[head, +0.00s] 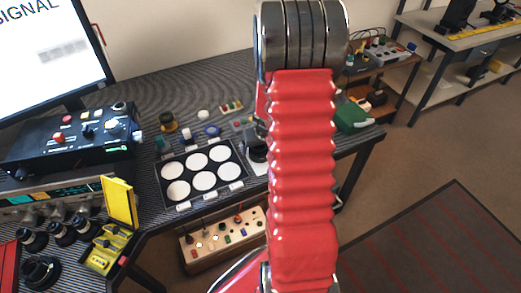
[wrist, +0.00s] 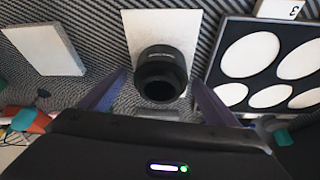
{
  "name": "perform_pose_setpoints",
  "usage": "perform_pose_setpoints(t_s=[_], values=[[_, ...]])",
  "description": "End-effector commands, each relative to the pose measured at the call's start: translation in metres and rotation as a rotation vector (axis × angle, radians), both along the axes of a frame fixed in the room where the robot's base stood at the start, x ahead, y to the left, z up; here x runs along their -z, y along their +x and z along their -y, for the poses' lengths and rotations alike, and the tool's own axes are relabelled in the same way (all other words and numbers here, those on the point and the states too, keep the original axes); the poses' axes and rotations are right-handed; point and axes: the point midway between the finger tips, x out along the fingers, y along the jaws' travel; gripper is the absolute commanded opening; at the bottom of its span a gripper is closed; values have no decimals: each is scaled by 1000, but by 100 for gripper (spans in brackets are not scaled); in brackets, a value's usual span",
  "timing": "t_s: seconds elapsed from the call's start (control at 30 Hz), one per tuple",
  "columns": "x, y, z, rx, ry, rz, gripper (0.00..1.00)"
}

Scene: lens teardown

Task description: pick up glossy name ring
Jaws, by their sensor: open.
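A black lens (wrist: 160,87) stands on a white card (wrist: 140,30) in the wrist view. A dark ring with small pale lettering, apparently the name ring (wrist: 158,54), shows on it around a dark opening. My gripper (wrist: 158,78) is open, with one bluish finger on each side of the lens and visible gaps between. I cannot tell how far above the lens the fingertips are. In the head view the lens (head: 257,151) shows just left of my red arm, which hides part of it and my gripper.
A black tray (head: 163,189) with several white round pads lies left of the lens; it also shows in the wrist view (wrist: 213,78). A pale block (wrist: 42,52) lies on the striped mat. A control box (head: 70,140) and yellow stand (head: 118,205) are further left.

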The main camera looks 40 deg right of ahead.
Motion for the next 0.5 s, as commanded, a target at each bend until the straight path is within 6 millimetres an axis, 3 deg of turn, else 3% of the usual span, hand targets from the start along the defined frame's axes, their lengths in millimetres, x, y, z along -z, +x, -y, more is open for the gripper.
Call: perform_pose_setpoints(t_s=[0.27, 0.5], values=[[0, 0, 0, 0, 0, 0, 83], [0, 0, 0, 0, 0, 0, 67]])
